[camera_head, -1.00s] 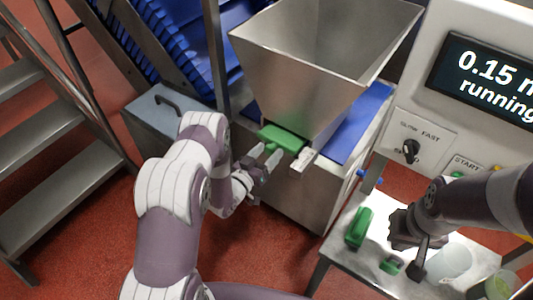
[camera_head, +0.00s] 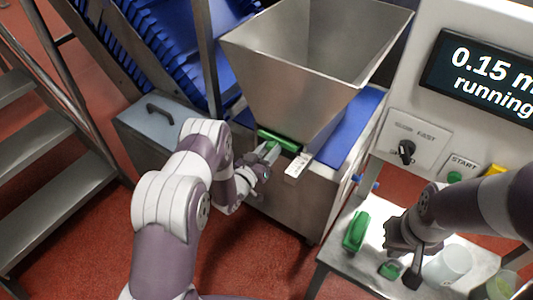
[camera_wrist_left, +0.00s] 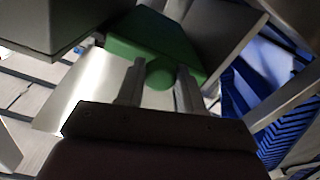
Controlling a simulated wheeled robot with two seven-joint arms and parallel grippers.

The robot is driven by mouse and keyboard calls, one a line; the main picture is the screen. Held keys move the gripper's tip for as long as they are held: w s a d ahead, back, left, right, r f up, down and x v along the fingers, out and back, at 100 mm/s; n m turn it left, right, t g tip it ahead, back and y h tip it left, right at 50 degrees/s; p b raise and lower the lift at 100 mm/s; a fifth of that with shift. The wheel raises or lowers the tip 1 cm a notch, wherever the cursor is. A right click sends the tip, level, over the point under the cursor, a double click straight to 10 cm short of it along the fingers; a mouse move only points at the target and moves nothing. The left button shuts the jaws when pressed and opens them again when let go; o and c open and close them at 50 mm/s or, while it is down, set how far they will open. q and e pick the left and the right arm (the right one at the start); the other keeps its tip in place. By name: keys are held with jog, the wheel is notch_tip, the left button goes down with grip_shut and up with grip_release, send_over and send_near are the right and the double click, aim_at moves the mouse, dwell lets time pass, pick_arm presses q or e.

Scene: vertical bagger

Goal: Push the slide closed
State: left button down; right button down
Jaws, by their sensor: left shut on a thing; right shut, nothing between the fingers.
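The slide is a green plate (camera_head: 280,141) under the steel hopper (camera_head: 305,75), with its front edge still showing at the hopper's outlet. In the left wrist view the slide (camera_wrist_left: 158,42) has a round green knob (camera_wrist_left: 160,74) between my fingers. My left gripper (camera_head: 268,152) is shut on this knob, and its fingers also show in the wrist view (camera_wrist_left: 158,85). My right gripper (camera_head: 415,275) is shut and empty above the small table at the lower right, apart from the slide.
A white block (camera_head: 298,168) juts out beside the slide. A control panel (camera_head: 412,140) stands at the right, and steel steps (camera_head: 55,190) at the left.

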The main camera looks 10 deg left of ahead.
pick_arm(q)
jog(key=c, duration=0.8)
grip_release()
jog(key=shift+w+r, duration=0.1)
jog(key=shift+w, duration=0.05)
jog(key=shift+o, duration=0.5)
jog(key=shift+w+d, duration=0.1)
jog(key=v, duration=1.2)
jog(key=shift+s, duration=0.35)
